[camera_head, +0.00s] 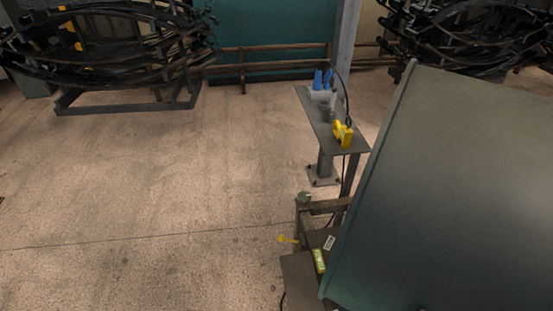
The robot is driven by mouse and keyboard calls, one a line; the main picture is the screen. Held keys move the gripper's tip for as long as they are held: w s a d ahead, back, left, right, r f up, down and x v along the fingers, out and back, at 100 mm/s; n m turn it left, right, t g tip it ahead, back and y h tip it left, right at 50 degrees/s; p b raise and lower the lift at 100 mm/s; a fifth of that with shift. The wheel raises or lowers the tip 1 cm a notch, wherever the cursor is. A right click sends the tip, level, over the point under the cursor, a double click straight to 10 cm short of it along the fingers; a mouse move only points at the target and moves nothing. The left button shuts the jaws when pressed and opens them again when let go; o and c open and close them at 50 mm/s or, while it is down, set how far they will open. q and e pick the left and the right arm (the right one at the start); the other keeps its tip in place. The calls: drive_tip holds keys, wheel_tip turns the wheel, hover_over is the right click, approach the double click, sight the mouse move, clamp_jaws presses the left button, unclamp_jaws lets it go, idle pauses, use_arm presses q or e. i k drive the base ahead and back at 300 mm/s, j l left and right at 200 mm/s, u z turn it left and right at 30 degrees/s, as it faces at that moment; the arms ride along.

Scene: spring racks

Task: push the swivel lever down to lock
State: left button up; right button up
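No swivel lever can be made out for certain. A bigger yellow device (343,134) sits at the near end of a narrow grey table. Neither of my grippers is in view, and nothing is seen touching these parts.
A large grey-green panel (450,190) fills the right side and hides what is behind it. The narrow table (325,125) carries blue objects (322,79). Racks of dark springs (110,45) stand at the back. The concrete floor (140,200) at left is clear.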

sight(281, 237)
drive_tip(key=k+j+z, duration=0.2)
drive_tip(key=k+j, duration=0.2)
drive_tip(key=k, duration=0.25)
drive_tip(key=i, duration=0.65)
drive_tip(key=k+l+u, duration=0.15)
drive_tip(key=l, duration=0.25)
drive_tip(key=k+l+u, duration=0.2)
drive_tip(key=l, duration=0.2)
drive_tip(key=k+l+u, duration=0.15)
drive_tip(key=k+l, duration=0.15)
drive_tip(key=i+j+z, duration=1.3)
drive_tip(key=j, duration=0.3)
drive_tip(key=i+j+z, duration=0.25)
drive_tip(key=j+z, duration=0.2)
drive_tip(key=j, duration=0.3)
drive_tip(key=i+j+z, duration=0.1)
drive_tip(key=j+z, duration=0.3)
drive_tip(key=j, duration=0.4)
drive_tip(key=j+z, duration=0.45)
drive_tip(key=j, duration=0.35)
drive_tip(key=k+j+z, duration=0.15)
drive_tip(key=j+z, duration=0.3)
drive_tip(key=j, duration=0.4)
